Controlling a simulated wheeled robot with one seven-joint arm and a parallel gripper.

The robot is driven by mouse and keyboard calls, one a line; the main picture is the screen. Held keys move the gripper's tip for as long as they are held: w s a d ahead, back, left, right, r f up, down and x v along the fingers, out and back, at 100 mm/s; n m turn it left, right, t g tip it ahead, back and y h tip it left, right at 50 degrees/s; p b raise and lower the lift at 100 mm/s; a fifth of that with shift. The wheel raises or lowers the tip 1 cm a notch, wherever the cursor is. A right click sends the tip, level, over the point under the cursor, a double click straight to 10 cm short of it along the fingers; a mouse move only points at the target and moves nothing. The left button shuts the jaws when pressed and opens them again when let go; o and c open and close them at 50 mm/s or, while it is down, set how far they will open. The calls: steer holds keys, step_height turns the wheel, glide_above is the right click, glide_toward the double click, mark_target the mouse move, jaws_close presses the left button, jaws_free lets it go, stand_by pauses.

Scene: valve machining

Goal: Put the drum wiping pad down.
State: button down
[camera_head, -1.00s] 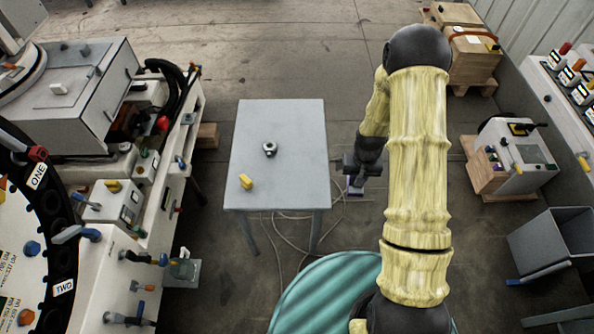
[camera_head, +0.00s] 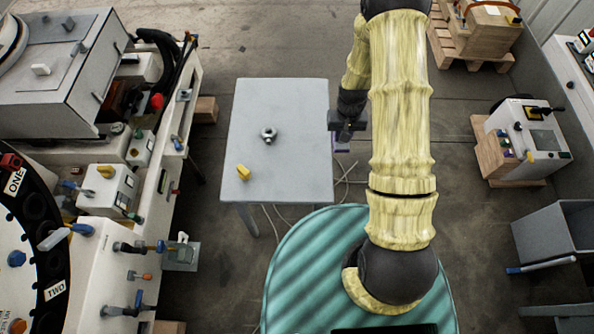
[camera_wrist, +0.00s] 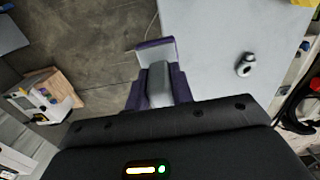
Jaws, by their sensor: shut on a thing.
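The drum wiping pad (camera_wrist: 153,46), which I take to be the purple-edged, grey-faced piece, is at the end of my gripper (camera_wrist: 158,88) in the wrist view. My gripper is shut on it. Purple and grey parts overlap there, so I cannot tell exactly where fingers and pad meet. In the head view a small bit of purple shows below my gripper (camera_head: 346,128), just off the right edge of the grey table (camera_head: 290,185). The pad is mostly hidden there and appears clear of the tabletop.
A metal ring-like part (camera_head: 268,135) and a yellow piece (camera_head: 243,172) lie on the table. Much of the tabletop is bare. A machine (camera_head: 125,190) stands at left. A pallet with a control box (camera_head: 525,140) and a grey bin (camera_head: 558,240) are at right.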

steer(key=shift+a+f, duration=0.1)
steer(key=shift+w+a+f+b, duration=0.1)
steer(key=shift+a+f+b, duration=0.3)
steer(key=shift+b, duration=0.65)
steer(key=s+a+f+b, duration=0.1)
steer(key=a+f+b, duration=0.2)
steer(key=b, duration=0.9)
steer(key=s+a+f+b, duration=0.1)
steer(key=a+f+b, duration=0.2)
steer(key=a+b, duration=0.6)
steer(key=b, duration=0.2)
steer(key=shift+s+a+f+b, duration=0.3)
steer(key=shift+a+f+b, duration=0.05)
steer(key=shift+f+b, duration=0.3)
steer(key=shift+f, duration=2.85)
steer(key=shift+f, duration=1.85)
